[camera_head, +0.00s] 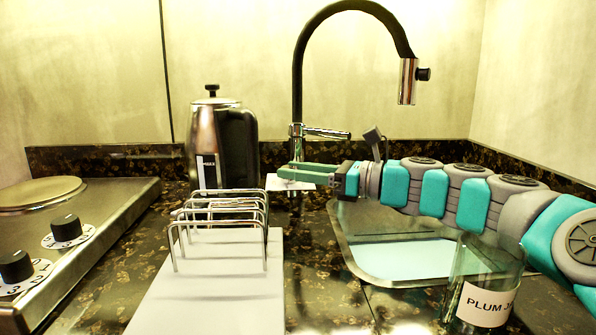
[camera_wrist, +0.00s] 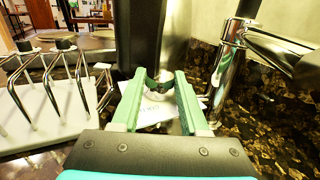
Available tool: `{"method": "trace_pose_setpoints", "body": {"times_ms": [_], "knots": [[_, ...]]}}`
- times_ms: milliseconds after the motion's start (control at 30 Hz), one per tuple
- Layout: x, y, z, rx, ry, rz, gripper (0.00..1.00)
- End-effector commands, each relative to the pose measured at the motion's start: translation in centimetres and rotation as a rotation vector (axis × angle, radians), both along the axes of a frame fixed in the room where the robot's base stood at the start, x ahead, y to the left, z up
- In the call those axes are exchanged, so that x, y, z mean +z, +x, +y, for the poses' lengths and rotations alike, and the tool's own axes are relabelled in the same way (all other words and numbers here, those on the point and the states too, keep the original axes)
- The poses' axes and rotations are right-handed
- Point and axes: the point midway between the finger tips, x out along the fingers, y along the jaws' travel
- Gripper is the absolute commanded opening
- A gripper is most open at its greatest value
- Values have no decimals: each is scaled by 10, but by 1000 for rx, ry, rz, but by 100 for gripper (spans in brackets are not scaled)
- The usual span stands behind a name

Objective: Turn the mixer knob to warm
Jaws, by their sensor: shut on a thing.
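The mixer knob (camera_wrist: 158,87) is a small dark knob on a white label plate (camera_wrist: 158,112) in the wrist view. The plate's lettering is partly covered and too small to read surely, so I cannot tell the knob's setting. My gripper (camera_wrist: 160,78) has its green fingers on either side of the knob and is shut on it. In the head view my gripper (camera_head: 284,172) reaches in from the right, low in front of the tap's base, and hides the knob. The chrome and black mixer tap (camera_head: 296,110) rises behind it, its lever pointing right.
A steel coffee pot (camera_head: 204,130) stands close left of my gripper. A wire rack (camera_head: 222,199) on a white board is nearer, at the left. A sink (camera_head: 352,262) lies under my arm, with a "PLUM" jar (camera_head: 485,270) in front. A hob (camera_head: 105,235) is far left.

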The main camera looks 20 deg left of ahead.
Motion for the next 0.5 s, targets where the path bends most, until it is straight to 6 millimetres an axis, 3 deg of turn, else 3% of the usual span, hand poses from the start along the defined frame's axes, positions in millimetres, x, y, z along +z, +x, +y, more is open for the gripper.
{"method": "trace_pose_setpoints", "body": {"times_ms": [400, 433, 500], "knots": [[1, -1, -1, -50, -1, -2, 0], [1, 0, -2, -50, -1, -2, 46], [1, -1, -1, -49, -1, -2, 54]]}}
